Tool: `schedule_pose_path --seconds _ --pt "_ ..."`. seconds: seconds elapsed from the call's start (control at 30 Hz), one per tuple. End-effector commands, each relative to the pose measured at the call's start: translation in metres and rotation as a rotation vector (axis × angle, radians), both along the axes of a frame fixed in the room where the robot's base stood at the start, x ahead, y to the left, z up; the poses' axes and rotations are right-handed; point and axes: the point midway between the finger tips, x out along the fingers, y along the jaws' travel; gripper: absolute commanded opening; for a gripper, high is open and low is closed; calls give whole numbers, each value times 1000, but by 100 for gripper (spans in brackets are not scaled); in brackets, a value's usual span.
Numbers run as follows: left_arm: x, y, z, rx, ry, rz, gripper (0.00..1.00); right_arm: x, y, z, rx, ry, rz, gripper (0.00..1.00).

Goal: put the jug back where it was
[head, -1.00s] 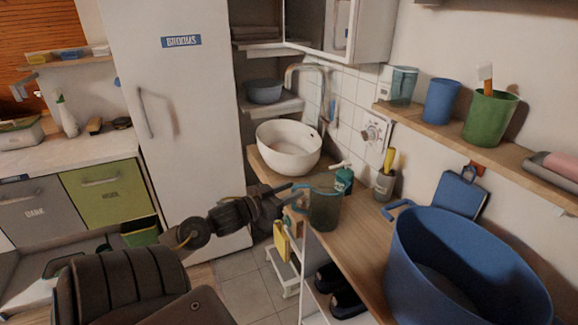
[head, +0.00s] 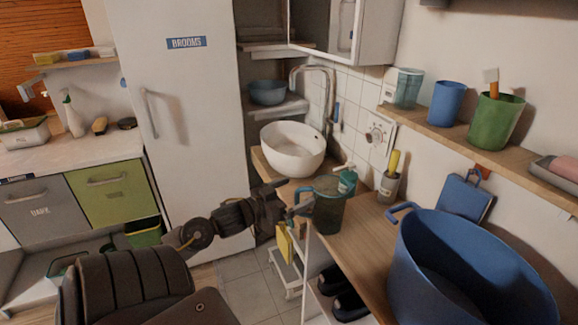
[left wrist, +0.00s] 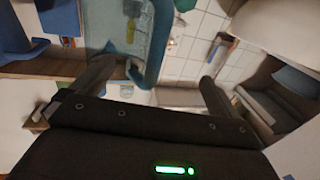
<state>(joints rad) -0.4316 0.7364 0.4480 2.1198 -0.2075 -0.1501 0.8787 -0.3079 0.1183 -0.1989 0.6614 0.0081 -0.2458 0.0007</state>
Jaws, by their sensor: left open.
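The jug (head: 329,211) is a dark teal, see-through vessel with a handle on its left side. It stands upright on the wooden counter (head: 352,246), near its left edge, in front of the green soap bottle. My left gripper (head: 293,196) is open just left of the jug, at the handle side. In the left wrist view the jug (left wrist: 118,28) shows beyond the open fingers, with its handle (left wrist: 154,52) between them in the picture. I cannot tell whether a finger touches it. My right gripper is not in view.
A white basin (head: 292,150) stands behind the jug, beside a tap. A large blue tub (head: 470,275) fills the counter's front right. A wall shelf above holds a clear teal container (head: 403,88), a blue cup (head: 446,104) and a green pot (head: 497,118).

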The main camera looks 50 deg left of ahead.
Motion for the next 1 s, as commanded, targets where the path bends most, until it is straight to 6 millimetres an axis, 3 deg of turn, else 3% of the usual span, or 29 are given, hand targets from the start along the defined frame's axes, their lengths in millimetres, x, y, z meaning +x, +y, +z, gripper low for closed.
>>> schedule_pose_path --seconds 0.17,0.6,0.8,1.0 --pt "-16 1 -2 -2 3 0 100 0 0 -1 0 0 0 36" --pt "-93 10 -2 -1 2 2 100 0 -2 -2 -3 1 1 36" --pt "-106 11 -1 0 0 0 100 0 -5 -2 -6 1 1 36" --pt "-107 11 -1 0 0 0 100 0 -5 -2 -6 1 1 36"
